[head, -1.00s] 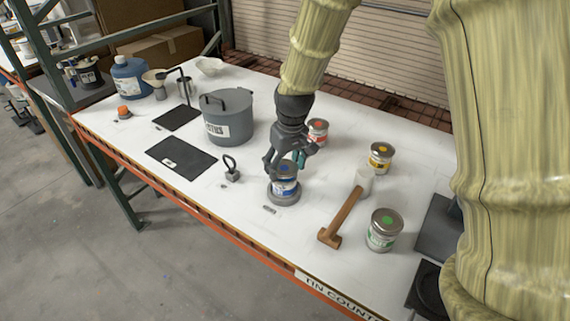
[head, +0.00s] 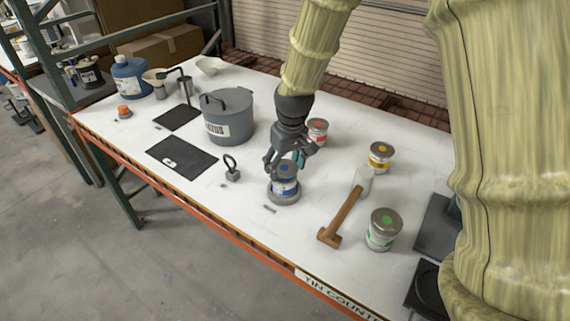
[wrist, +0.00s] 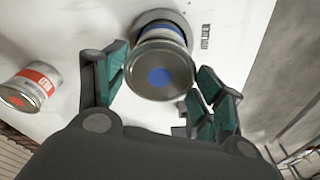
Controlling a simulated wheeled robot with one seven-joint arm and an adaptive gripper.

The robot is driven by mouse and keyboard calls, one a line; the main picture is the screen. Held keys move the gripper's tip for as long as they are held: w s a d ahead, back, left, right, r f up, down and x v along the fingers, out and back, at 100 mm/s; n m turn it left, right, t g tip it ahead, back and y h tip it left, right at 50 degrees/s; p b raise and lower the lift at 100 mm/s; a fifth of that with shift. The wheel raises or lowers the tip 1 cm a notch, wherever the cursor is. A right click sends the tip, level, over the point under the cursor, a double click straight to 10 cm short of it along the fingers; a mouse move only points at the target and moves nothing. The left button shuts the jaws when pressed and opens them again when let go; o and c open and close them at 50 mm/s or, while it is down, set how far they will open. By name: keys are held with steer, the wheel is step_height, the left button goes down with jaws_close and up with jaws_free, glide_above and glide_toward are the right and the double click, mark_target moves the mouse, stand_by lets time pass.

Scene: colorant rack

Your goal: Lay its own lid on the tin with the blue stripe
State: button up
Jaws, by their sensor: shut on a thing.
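The tin with the blue stripe (head: 286,187) stands upright on a round grey base near the middle of the counter. Its metal lid with a blue dot (wrist: 160,72) is at the top of the tin, roughly lined up with it; I cannot tell whether it is fully seated. My gripper (head: 284,163) is over the tin, pointing down, with its fingers on both sides of the lid and shut on it. In the wrist view my gripper's green pads (wrist: 160,82) flank the lid, and the tin's blue stripe (wrist: 160,27) shows behind it.
A red-labelled tin (head: 317,131) stands close behind my gripper. A yellow-dotted tin (head: 380,156), a mallet (head: 342,220) and a green-dotted tin (head: 383,230) are to the right. A grey lidded pot (head: 228,118) and a small ringed weight (head: 232,172) are to the left.

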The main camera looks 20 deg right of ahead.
steer(key=shift+f, duration=0.7)
steer(key=o, duration=0.8)
steer(key=shift+r, duration=0.1)
steer(key=r, duration=0.4)
steer(key=s+r, duration=0.1)
steer(key=r, duration=0.6)
steer(key=shift+s+d+r, duration=0.3)
steer(key=shift+s, duration=0.05)
